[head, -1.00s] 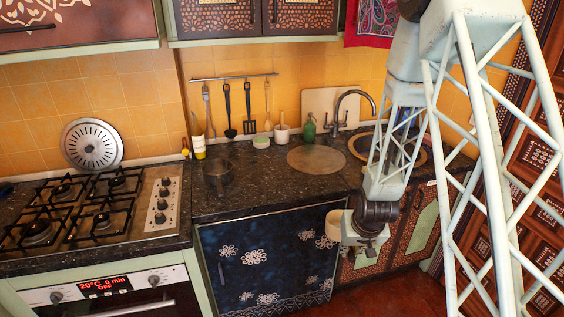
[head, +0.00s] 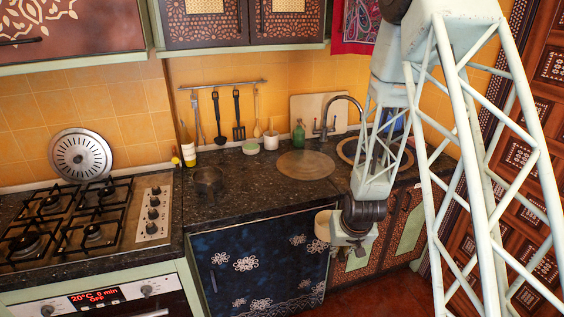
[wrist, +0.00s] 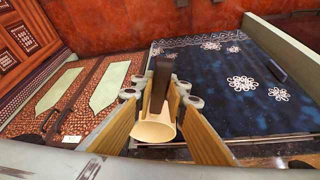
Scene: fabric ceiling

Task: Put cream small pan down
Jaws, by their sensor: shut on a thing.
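The cream small pan (head: 323,226) is in the air in front of the counter, beside the dark blue flowered panel, in the head view. It also shows in the wrist view (wrist: 154,131), with its dark handle (wrist: 160,84) between the fingers. My gripper (head: 343,247) is shut on the pan, and its fingers also show in the wrist view (wrist: 158,96). The head view shows the pan partly overlapped by my gripper. The pan touches nothing else that I can see.
The dark speckled counter (head: 240,203) has bare room near its front edge. The gas hob (head: 70,225) is at far left. A green bottle (head: 299,134) stands near the tap.

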